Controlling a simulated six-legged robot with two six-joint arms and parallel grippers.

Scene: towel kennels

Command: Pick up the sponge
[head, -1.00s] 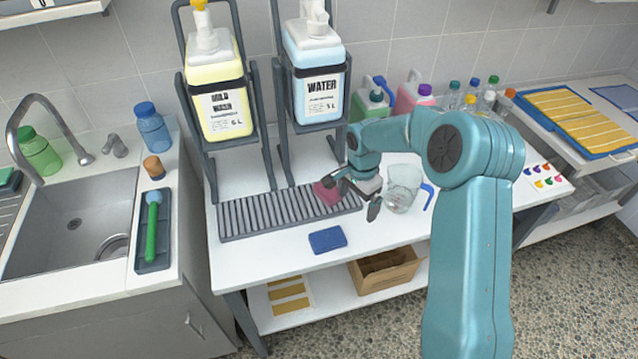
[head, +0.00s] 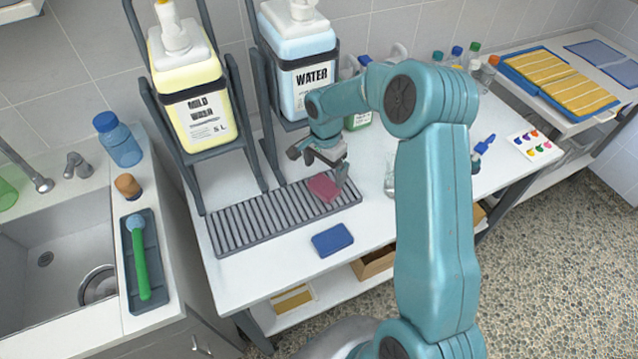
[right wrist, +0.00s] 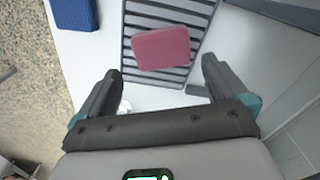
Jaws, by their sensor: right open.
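A dark pink sponge-like block (head: 324,187) lies on the right part of the grey slatted rack (head: 250,222). In the right wrist view the pink block (right wrist: 160,48) lies ahead of my fingertips, in line with the gap between them. A blue block, also sponge-like (head: 332,239), lies on the white table in front of the rack; it shows in the right wrist view at the upper left (right wrist: 75,13). My right gripper (head: 318,165) is open and empty, just above and behind the pink block. My left gripper is not in view.
Yellow mild wash (head: 192,105) and blue water (head: 300,70) containers stand in dark frames behind the rack. A clear jug (head: 390,180) is partly hidden by my right arm. The sink (head: 60,260) is at left. The white table around the blue block is clear.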

